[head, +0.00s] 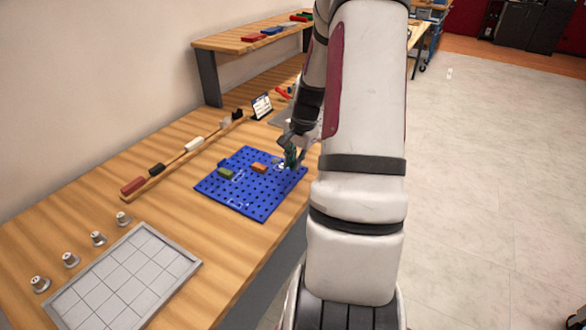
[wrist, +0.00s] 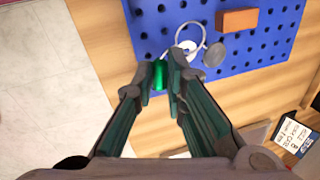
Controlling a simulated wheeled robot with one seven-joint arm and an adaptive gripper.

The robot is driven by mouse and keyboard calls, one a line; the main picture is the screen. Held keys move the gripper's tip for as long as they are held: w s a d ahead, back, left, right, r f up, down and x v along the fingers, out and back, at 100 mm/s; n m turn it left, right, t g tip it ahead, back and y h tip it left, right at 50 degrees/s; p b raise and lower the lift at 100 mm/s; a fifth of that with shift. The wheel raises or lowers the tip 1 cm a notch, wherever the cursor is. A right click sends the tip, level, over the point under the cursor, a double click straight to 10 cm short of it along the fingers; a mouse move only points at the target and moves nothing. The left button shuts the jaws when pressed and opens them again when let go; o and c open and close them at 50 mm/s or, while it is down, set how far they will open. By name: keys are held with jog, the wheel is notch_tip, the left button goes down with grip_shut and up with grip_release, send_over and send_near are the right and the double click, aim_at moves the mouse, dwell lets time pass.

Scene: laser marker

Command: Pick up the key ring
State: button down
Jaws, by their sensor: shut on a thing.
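The key ring (wrist: 204,35) shows in the wrist view as a thin pale loop with a grey round tag (wrist: 214,55) and a white piece, over the blue pegboard mat. My gripper (wrist: 167,72) is at the loop's lower left side, its fingers shut on a part of the key ring. A shiny green piece (wrist: 158,76) shows between the fingers; whether it belongs to the key ring I cannot tell. In the head view my gripper (head: 291,157) is over the mat's right side, and the key ring there is small and partly hidden.
The blue pegboard mat (head: 240,192) lies on the wooden bench. An orange block (head: 259,168) and a green block (head: 226,173) sit on it. A grey gridded tray (head: 125,275) and several small metal knobs are nearer. A small sign (head: 261,106) stands behind.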

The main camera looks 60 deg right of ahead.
jog(key=s+a+r, duration=0.1)
jog(key=s+a, duration=0.3)
jog(key=s, duration=1.1)
jog(key=shift+s+a+p, duration=0.15)
jog(key=shift+a+p, duration=0.05)
jog(key=shift+p, duration=0.1)
jog(key=shift+r, duration=0.1)
